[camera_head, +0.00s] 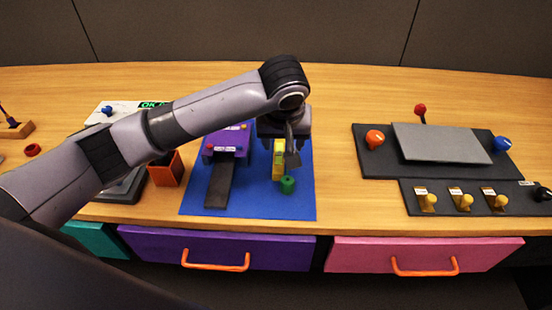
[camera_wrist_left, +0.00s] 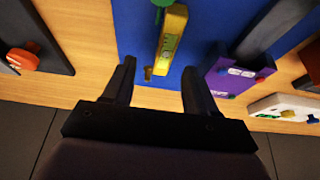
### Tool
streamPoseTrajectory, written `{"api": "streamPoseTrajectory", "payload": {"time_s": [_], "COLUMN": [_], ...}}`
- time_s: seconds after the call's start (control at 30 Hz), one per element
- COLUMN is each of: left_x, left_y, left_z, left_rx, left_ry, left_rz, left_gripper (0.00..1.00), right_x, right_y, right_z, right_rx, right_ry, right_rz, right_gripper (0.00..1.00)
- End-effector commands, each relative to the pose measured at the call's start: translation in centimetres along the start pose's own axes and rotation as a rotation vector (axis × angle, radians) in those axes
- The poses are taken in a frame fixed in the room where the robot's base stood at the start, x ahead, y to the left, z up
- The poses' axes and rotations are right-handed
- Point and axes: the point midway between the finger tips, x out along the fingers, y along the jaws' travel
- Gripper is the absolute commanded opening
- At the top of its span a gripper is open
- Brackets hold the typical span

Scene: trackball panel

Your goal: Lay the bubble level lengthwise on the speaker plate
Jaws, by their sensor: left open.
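The bubble level (camera_head: 278,160) is a small yellow bar on the blue mat (camera_head: 255,205), partly hidden by my left gripper (camera_head: 290,158) in the head view. In the left wrist view the level (camera_wrist_left: 171,38) runs away from between the fingertips of my open left gripper (camera_wrist_left: 156,68). The jaws are apart and do not hold it. A flat grey plate (camera_head: 440,143) lies on a black panel at the right; no label shows whether it is the speaker plate. My right gripper is not in view.
A green cylinder (camera_head: 288,185) stands close to the level's near end. A purple block (camera_head: 228,145) and a dark slab (camera_head: 219,185) are left of it. Knobs and a red-tipped stick (camera_head: 420,110) surround the grey plate. Wood between mat and panel is clear.

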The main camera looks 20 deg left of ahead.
Motion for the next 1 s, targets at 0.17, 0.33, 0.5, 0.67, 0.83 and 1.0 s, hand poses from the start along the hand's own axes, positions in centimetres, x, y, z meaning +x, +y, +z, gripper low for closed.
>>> {"api": "streamPoseTrajectory", "payload": {"time_s": [0.17,0.33,0.5,0.67,0.83,1.0], "left_x": [2.0,4.5,6.4,6.8,6.7,6.7], "left_y": [-0.3,-1.0,-0.9,-0.9,-0.9,-0.9], "left_z": [0.0,-0.1,-0.1,-0.1,-0.1,-0.1], "left_rx": [-0.001,0.0,0.002,0.003,0.003,0.003], "left_ry": [-0.002,-0.003,-0.002,-0.001,-0.001,-0.001], "left_rz": [-0.004,-0.006,-0.002,-0.001,-0.001,-0.001], "left_gripper": [0.57,0.57,0.57,0.57,0.41,0.0], "right_x": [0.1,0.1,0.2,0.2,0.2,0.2], "right_y": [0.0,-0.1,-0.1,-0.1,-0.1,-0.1], "right_z": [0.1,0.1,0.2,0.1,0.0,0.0], "right_rx": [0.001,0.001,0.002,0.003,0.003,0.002], "right_ry": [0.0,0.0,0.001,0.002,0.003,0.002], "right_rz": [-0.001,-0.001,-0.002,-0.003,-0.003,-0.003], "right_gripper": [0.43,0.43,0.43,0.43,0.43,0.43]}}
